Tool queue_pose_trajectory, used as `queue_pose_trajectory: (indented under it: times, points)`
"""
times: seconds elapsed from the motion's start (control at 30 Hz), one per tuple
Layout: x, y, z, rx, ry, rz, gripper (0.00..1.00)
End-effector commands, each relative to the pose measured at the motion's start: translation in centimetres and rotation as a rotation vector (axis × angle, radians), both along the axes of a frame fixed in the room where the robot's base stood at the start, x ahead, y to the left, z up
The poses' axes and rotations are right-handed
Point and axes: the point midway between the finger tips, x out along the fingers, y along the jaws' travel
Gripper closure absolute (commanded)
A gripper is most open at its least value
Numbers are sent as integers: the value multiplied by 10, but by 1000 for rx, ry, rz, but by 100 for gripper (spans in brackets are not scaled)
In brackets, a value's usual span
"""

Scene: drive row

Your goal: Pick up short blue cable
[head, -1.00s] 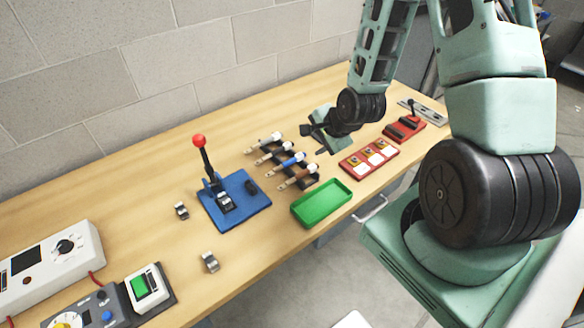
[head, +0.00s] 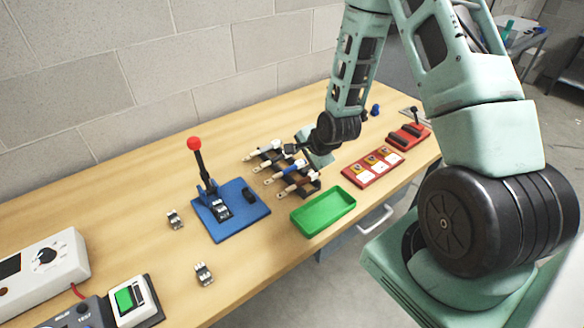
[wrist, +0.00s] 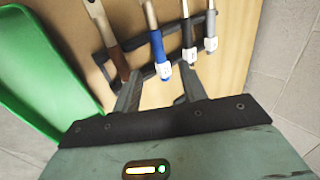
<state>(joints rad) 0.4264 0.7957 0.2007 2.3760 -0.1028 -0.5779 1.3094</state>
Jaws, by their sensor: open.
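The short blue cable (head: 290,168) lies on a black rack (head: 310,189) in a row with a brown cable (head: 300,184), a black one and a whitish one. The blue cable also shows in the wrist view (wrist: 157,48), with a white connector at its near end. My gripper (head: 302,154) is over the rack's right side, close to the cables. In the wrist view my gripper (wrist: 162,88) is open and empty. The blue cable's near end is in line with the gap between its fingers; the black cable (wrist: 187,45) is near the right finger. Contact cannot be told.
A green tray (head: 324,212) stands at the table's front edge, right of the rack; it shows large at left in the wrist view (wrist: 35,75). A blue press with a red-knobbed lever (head: 232,208) stands left. A red block panel (head: 373,168) stands right.

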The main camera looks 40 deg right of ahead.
Motion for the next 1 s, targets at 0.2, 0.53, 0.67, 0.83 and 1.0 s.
queue_pose_trajectory:
  times: [0.2,0.53,0.67,0.83,1.0]
  points:
    - [5,0,-8,0,1,0,58]
    - [24,3,-37,0,1,1,58]
    - [31,3,-47,-1,0,1,58]
    - [33,3,-51,0,-1,0,58]
    - [33,3,-51,0,-1,0,66]
